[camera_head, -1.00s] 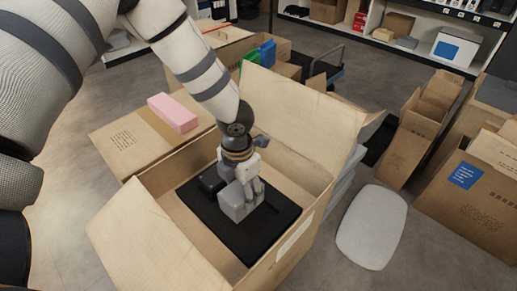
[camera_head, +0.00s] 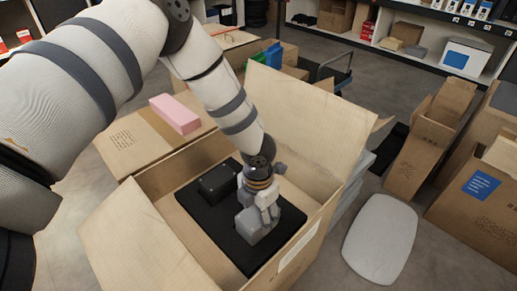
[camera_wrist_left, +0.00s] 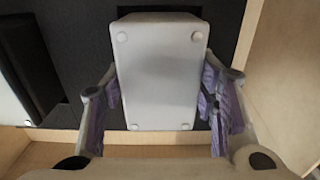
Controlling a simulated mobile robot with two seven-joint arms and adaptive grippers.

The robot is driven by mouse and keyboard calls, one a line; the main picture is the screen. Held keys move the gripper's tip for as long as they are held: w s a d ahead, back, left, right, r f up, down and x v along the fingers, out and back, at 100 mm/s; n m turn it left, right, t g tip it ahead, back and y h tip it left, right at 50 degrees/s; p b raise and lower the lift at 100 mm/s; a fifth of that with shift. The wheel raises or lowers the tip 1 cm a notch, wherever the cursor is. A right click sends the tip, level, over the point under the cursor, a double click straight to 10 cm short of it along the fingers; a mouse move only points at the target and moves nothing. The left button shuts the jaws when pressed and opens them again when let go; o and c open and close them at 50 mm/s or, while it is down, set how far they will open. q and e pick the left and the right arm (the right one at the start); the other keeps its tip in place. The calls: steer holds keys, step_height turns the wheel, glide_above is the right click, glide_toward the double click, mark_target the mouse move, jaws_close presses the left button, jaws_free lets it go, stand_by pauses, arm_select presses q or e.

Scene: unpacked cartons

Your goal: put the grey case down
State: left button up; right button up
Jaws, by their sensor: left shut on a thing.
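The grey case (camera_head: 258,226) is in my left gripper (camera_head: 262,208), over the black mat (camera_head: 228,241) inside the open carton (camera_head: 296,244). In the left wrist view the case (camera_wrist_left: 160,70) sits between the two fingers of my left gripper (camera_wrist_left: 165,95), which press its left and right sides. Four pale round feet show on the face toward the camera. I cannot tell whether the case touches the mat. My right gripper is not in view.
A black box (camera_head: 217,182) stands on the mat, left of the case. The carton's walls and raised flap (camera_head: 310,105) surround the spot. A pink block (camera_head: 175,113) lies on a closed carton behind. A pale rounded panel (camera_head: 380,238) lies on the floor at right.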

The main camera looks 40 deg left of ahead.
mark_target(258, 212)
arm_select(q)
steer(key=o, duration=1.6)
steer(key=shift+c, duration=0.2)
step_height(258, 212, up, 13)
steer(key=p, duration=0.4)
steer(key=shift+p, duration=0.3)
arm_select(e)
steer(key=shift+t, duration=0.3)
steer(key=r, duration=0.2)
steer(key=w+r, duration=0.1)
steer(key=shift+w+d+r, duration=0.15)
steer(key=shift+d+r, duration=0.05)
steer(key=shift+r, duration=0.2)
